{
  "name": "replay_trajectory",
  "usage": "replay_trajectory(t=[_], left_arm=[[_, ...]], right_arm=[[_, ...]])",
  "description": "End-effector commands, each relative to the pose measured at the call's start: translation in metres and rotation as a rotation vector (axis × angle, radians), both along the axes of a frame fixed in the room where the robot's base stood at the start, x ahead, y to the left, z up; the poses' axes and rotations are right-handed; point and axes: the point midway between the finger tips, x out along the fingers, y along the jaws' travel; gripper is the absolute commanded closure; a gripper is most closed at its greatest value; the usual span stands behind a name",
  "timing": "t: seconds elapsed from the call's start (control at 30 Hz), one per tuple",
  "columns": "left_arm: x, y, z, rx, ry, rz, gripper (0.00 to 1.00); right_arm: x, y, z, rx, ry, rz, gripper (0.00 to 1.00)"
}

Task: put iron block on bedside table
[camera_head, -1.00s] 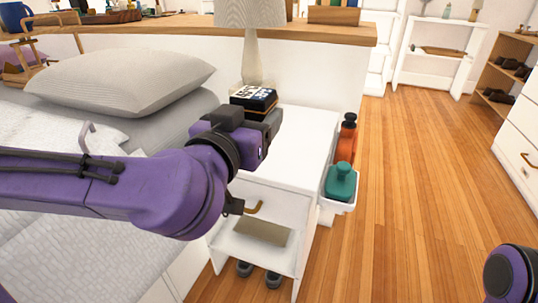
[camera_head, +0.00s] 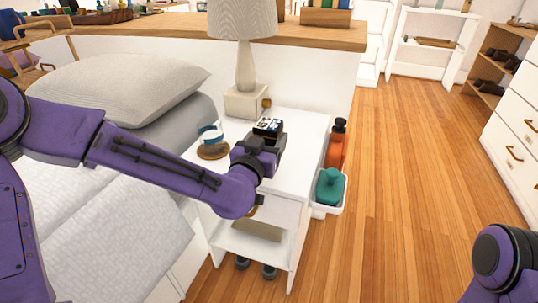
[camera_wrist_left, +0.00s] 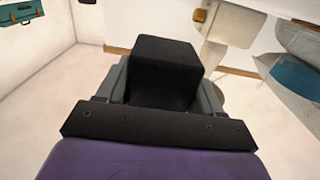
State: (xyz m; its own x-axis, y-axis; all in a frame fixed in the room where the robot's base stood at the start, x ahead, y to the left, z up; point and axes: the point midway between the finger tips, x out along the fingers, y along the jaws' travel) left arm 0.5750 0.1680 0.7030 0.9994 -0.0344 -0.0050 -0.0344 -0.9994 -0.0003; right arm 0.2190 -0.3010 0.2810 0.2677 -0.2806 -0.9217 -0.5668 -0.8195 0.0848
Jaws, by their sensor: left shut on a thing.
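My left gripper (camera_head: 264,142) is shut on the iron block (camera_head: 268,126), a dark block with white markings on the face seen in the head view. In the left wrist view the block (camera_wrist_left: 165,70) looks plain black and sits between the fingers. The bedside table (camera_head: 300,128) is white, beside the bed, and the gripper and block are over its top. I cannot tell whether the block touches the tabletop. My right gripper is out of view; only part of my right arm shows at lower right.
A lamp (camera_head: 245,103) stands at the back of the table. A cup (camera_head: 210,133) sits on a round brown coaster (camera_head: 213,151) at the left. A white bin (camera_head: 328,209) with a teal bottle (camera_head: 331,186) and an orange bottle (camera_head: 336,145) stands right of the table.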

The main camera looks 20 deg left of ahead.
Motion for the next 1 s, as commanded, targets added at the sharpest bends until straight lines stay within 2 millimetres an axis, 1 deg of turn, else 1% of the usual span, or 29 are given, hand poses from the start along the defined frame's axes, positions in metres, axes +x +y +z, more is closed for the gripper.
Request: replay_trajectory(t=[0.03,0.17,0.23,0.3,0.37,0.6,0.77,0.8,0.83,0.87,1.0], left_arm=[[0.005,0.0,-0.005,-0.002,-0.004,0.0,1.0],[0.011,0.0,-0.012,-0.002,-0.005,-0.001,1.0],[0.015,0.0,-0.022,-0.002,-0.003,0.0,1.0],[0.014,0.0,-0.035,-0.001,-0.002,0.0,1.0],[0.014,0.0,-0.044,-0.002,-0.003,0.0,1.0],[0.014,0.0,-0.043,-0.001,-0.006,-0.001,1.0],[0.014,0.0,-0.047,-0.001,-0.006,0.0,1.0],[0.013,0.0,-0.048,-0.001,-0.002,0.0,0.21],[0.013,0.0,-0.048,-0.001,-0.002,0.0,0.11],[0.013,0.0,-0.048,-0.001,-0.002,0.0,0.08],[0.013,0.0,-0.048,-0.001,-0.002,0.0,0.08]], right_arm=[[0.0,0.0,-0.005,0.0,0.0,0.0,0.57],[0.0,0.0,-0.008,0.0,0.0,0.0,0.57],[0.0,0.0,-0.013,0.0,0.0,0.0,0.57],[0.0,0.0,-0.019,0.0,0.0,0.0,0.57],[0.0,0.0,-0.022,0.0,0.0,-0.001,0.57],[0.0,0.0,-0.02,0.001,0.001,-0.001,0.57],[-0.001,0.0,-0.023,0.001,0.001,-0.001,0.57],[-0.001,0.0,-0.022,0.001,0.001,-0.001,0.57],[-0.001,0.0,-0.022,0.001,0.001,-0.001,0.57],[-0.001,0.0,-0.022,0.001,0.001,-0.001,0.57],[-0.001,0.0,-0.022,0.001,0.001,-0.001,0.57]])
